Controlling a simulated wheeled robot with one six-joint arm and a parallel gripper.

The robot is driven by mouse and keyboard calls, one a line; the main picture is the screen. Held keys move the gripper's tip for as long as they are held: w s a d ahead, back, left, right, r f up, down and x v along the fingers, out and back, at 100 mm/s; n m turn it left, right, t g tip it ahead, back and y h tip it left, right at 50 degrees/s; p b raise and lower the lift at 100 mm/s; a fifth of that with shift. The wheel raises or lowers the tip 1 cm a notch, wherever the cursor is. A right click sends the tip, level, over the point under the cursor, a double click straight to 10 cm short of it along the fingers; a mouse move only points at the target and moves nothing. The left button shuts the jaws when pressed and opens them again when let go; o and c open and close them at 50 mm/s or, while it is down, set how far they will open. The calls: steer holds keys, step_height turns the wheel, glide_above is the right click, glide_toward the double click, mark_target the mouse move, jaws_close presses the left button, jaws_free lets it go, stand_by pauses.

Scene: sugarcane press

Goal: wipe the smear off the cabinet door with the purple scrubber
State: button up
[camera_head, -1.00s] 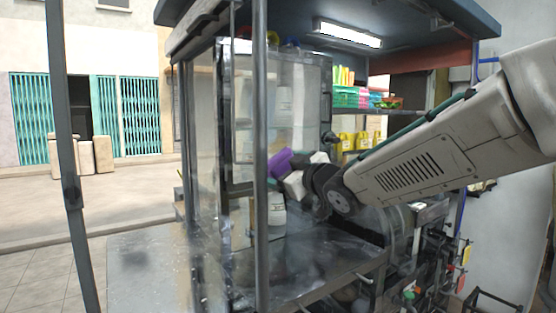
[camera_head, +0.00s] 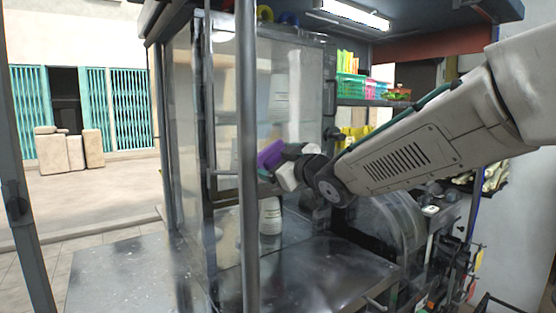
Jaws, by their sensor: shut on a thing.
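The purple scrubber (camera_head: 270,155) is held at the end of my arm, in front of the clear cabinet panel. My gripper (camera_head: 284,172) is shut on it, and its fingers are mostly hidden behind the wrist. The cabinet door (camera_head: 232,120) is a dark-framed transparent panel at the centre left. I cannot tell whether the scrubber touches the panel. The panel looks cloudy in places, but I cannot make out a distinct smear.
A metal post (camera_head: 247,200) stands in front of the cabinet. A dark metal counter (camera_head: 310,275) lies below my gripper. A white bottle (camera_head: 270,217) stands at the counter's back. Green and pink baskets (camera_head: 352,86) sit on a shelf behind my arm.

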steer(key=x, duration=0.2)
steer(key=shift+w, duration=0.4)
steer(key=shift+x, duration=1.35)
steer(key=shift+x, duration=0.95)
